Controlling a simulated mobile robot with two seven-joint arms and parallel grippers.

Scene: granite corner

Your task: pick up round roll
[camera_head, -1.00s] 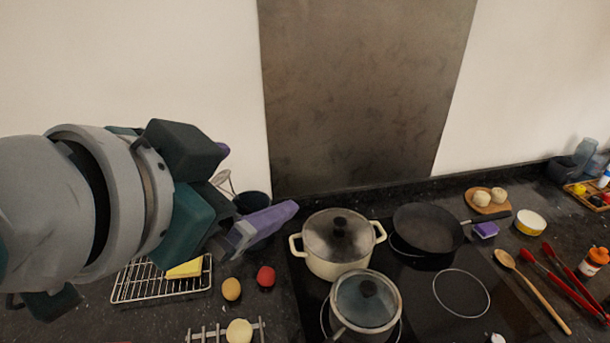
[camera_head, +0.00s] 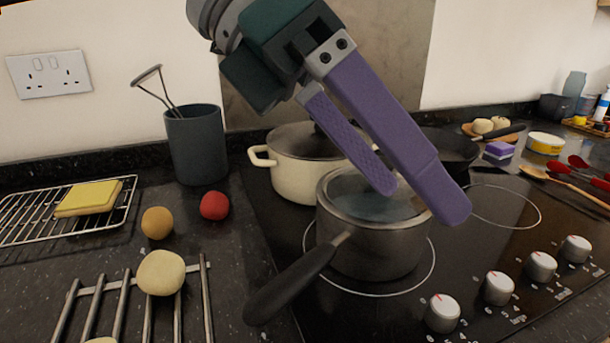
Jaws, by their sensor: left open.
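My left gripper (camera_head: 419,203) is open and empty, its purple fingers pointing down and right in front of the pots. Two pale round rolls, one of them here (camera_head: 482,126), sit on a wooden board (camera_head: 512,136) at the back right. Another pale, round, roll-like piece (camera_head: 161,272) lies on a metal bar rack (camera_head: 206,300) at the front left. I cannot tell which one the task means. The left gripper is apart from all of them. My right gripper is not in view.
A lidded grey saucepan (camera_head: 370,245) and a cream pot (camera_head: 290,180) stand on the hob, with a black pan (camera_head: 455,150) behind. A yellow-brown ball (camera_head: 157,223), a red ball (camera_head: 214,206), a wire rack (camera_head: 30,215) and a utensil pot (camera_head: 197,145) are left.

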